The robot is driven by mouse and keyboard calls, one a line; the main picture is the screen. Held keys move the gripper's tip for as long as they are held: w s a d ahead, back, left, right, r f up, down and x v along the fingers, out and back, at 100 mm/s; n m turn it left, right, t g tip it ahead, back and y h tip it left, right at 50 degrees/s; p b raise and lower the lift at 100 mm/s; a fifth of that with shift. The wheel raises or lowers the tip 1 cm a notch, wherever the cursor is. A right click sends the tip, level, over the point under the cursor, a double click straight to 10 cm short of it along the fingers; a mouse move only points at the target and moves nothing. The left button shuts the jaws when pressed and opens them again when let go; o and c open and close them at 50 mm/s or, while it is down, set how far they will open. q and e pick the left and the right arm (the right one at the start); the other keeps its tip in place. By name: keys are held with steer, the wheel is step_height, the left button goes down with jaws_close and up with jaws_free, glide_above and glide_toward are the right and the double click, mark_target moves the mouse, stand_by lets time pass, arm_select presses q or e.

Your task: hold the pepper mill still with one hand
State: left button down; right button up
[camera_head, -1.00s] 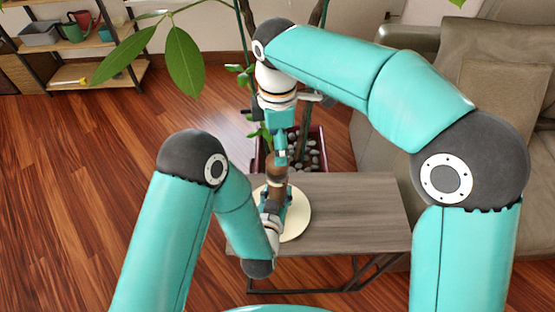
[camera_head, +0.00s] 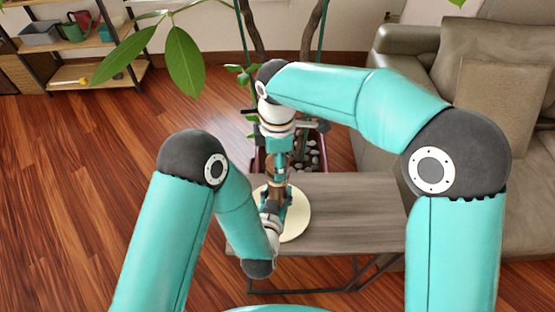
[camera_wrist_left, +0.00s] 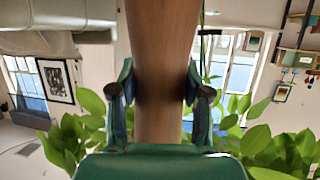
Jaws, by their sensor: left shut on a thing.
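The pepper mill (camera_head: 277,195) is a slim brown wooden body standing upright over a round cream board (camera_head: 298,224) on the coffee table. In the left wrist view the mill (camera_wrist_left: 163,60) rises as a thick wooden column between my left gripper's fingers. My left gripper (camera_wrist_left: 163,85) is shut on it from both sides; it also shows low on the mill in the head view (camera_head: 275,199). My right gripper (camera_head: 278,168) points down from above, its fingertips at the mill's upper end. Whether it is open or touching there is too small to tell.
The grey wooden table (camera_head: 355,215) is bare to the right of the board. Behind it stand a planter with pebbles (camera_head: 315,160) and a plant. A grey-brown sofa (camera_head: 480,80) is at the right, and a shelf (camera_head: 110,80) at the back left.

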steer(key=c, duration=0.4)
steer(key=shift+c, duration=0.2)
steer(key=shift+m, duration=0.5)
steer(key=m, duration=0.4)
steer(key=shift+m, duration=0.3)
steer(key=m, duration=1.2)
steer(key=shift+m, duration=0.3)
steer(key=m, duration=0.5)
steer(key=shift+m, duration=0.3)
